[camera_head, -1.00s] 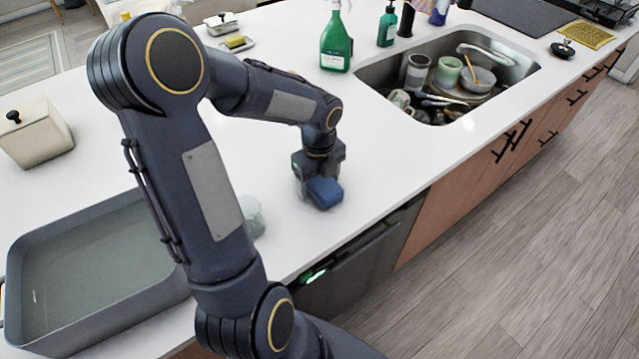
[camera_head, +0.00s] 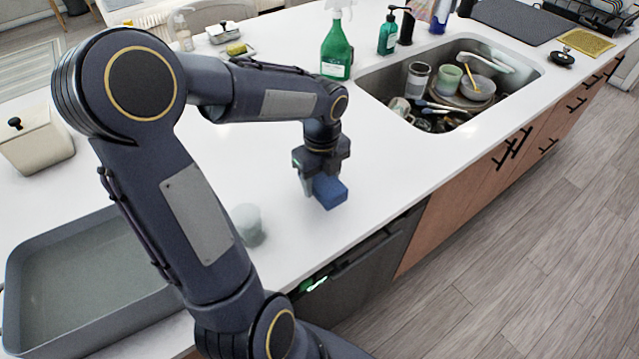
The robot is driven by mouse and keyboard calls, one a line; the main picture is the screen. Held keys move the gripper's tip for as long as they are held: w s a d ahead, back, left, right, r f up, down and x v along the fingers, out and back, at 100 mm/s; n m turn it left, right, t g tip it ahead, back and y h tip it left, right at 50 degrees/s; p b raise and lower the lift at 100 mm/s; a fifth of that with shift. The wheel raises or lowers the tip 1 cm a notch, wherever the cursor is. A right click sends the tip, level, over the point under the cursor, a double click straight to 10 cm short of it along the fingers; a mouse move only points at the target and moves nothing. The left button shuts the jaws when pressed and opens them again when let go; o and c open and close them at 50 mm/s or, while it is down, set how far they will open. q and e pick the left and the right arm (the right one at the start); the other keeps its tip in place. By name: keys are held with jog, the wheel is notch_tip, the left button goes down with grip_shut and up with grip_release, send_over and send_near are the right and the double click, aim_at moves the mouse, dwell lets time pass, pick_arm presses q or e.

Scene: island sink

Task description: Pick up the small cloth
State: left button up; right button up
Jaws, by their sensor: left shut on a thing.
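A small blue block-shaped piece, which looks like the folded small cloth (camera_head: 331,192), is in the middle of the head view, near the counter's front edge. My left gripper (camera_head: 318,181) points down from above and is shut on it. The fingers partly hide its left side. It is at or just above the counter top; I cannot tell whether it touches. My right gripper is not in view.
A grey tray (camera_head: 25,290) and a pale cup (camera_head: 249,225) are at the left. A green spray bottle (camera_head: 337,50) stands behind the gripper. The sink (camera_head: 535,72) holds dishes. A yellow mat (camera_head: 587,43) lies at the far right. The counter around the gripper is clear.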

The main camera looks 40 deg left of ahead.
aim_at(326, 188)
pick_arm(q)
jog(key=r, duration=0.1)
jog(key=s+d+r, duration=0.1)
jog(key=d+r, duration=0.1)
jog(key=shift+s+d+r, duration=0.2)
jog(key=shift+s+r, duration=0.1)
jog(key=shift+s, duration=0.05)
jog(key=s+d+r+b, duration=0.1)
jog(key=s+d+r, duration=0.3)
jog(key=d, duration=0.3)
jog(key=shift+s+d+r, duration=0.25)
jog(key=shift+s+d, duration=0.05)
jog(key=shift+s, duration=0.6)
jog(key=o, duration=0.4)
jog(key=c, duration=0.3)
